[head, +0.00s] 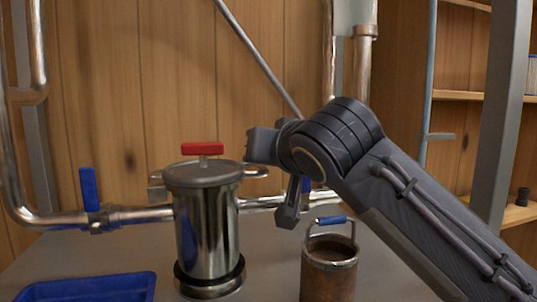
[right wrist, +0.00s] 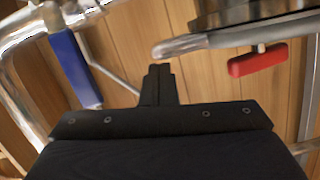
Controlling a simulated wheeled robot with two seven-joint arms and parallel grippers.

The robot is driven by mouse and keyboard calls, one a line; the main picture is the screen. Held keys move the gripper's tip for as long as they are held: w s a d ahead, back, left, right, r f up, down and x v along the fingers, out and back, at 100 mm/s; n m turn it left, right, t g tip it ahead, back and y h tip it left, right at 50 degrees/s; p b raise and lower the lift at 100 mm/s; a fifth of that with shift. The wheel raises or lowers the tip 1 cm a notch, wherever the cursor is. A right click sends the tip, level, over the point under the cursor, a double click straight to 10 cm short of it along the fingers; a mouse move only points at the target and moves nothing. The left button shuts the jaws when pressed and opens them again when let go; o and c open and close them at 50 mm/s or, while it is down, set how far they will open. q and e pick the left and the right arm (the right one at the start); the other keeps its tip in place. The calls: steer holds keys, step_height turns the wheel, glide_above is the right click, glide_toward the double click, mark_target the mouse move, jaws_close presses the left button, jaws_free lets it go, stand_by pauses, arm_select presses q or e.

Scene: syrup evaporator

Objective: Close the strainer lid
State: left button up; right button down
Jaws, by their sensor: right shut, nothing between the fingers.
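The strainer (head: 205,235) is a shiny steel cylinder left of centre in the head view. Its grey lid (head: 185,175) lies across its top and looks about level, with a red T-handle (head: 203,149) on it. A rounded metal bar sticks out from the lid's right side. My right gripper (right wrist: 158,85) is shut and empty; its fingertips are near that bar's end, apart from it in the picture. The lid shows edge-on in the right wrist view (right wrist: 260,32) with its red handle (right wrist: 257,61). My left gripper is out of view.
A rusty bucket (head: 330,275) with a blue-gripped handle stands below my right arm. A blue tray (head: 85,288) lies at the front left. Blue valve handles stand on the pipe, one left of the strainer (head: 89,188), another in the wrist view (right wrist: 75,70). A wooden wall is behind.

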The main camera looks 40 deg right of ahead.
steer(key=s+a+r+p, duration=0.3)
steer(key=s+r, duration=0.2)
steer(key=s, duration=0.4)
steer(key=shift+s+r+p, duration=0.2)
steer(key=shift+r+p, duration=0.1)
steer(key=shift+p, duration=0.1)
